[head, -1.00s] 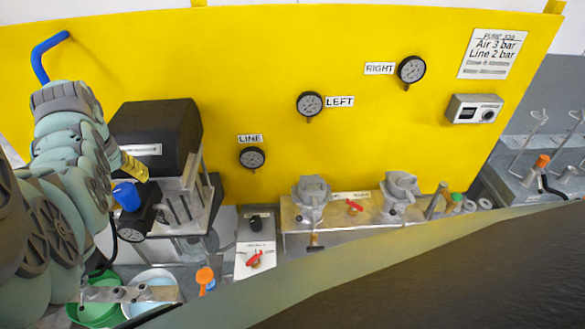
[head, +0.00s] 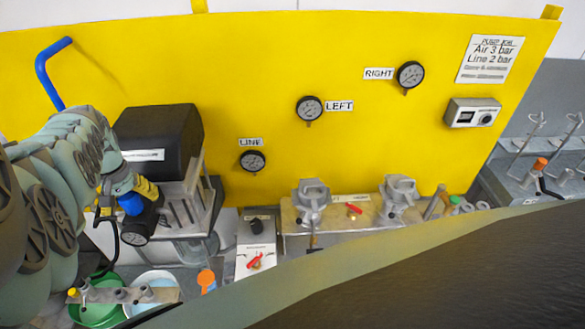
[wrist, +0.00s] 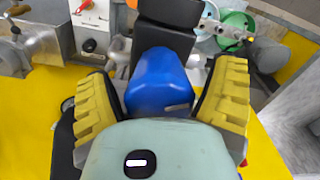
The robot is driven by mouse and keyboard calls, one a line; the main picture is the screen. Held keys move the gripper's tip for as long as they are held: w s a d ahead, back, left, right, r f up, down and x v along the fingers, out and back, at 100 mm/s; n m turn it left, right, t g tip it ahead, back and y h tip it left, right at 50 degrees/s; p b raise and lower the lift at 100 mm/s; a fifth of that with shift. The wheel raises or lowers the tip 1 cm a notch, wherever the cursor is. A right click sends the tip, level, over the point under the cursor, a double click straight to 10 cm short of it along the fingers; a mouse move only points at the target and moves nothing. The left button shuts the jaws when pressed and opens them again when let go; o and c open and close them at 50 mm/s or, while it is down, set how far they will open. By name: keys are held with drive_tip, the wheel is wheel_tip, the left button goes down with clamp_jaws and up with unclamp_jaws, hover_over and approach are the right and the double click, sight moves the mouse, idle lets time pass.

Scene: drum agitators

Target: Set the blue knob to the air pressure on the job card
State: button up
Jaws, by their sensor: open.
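The blue knob (head: 130,204) sits on the dark regulator below the black-topped pump at the left. In the wrist view the blue knob (wrist: 158,82) stands between the two yellow finger pads of my gripper (wrist: 161,98). The pads are open on either side of it, with a gap visible at the left; contact at the right cannot be told. In the head view my gripper (head: 142,192) is at the knob and partly hides it. The job card (head: 491,58) at the upper right reads Air 3 bar, Line 2 bar. The small regulator gauge (head: 137,231) is too small to read.
The yellow panel (head: 230,80) carries the line gauge (head: 252,160), left gauge (head: 310,108) and right gauge (head: 410,75). A blue hooked pipe (head: 47,72) is behind my arm. Green and white buckets stand below the pump. A red-handled valve (head: 255,262) is lower centre.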

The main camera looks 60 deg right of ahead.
drive_tip(key=shift+f, duration=0.1)
drive_tip(key=c, duration=1.3)
drive_tip(key=shift+o, duration=0.2)
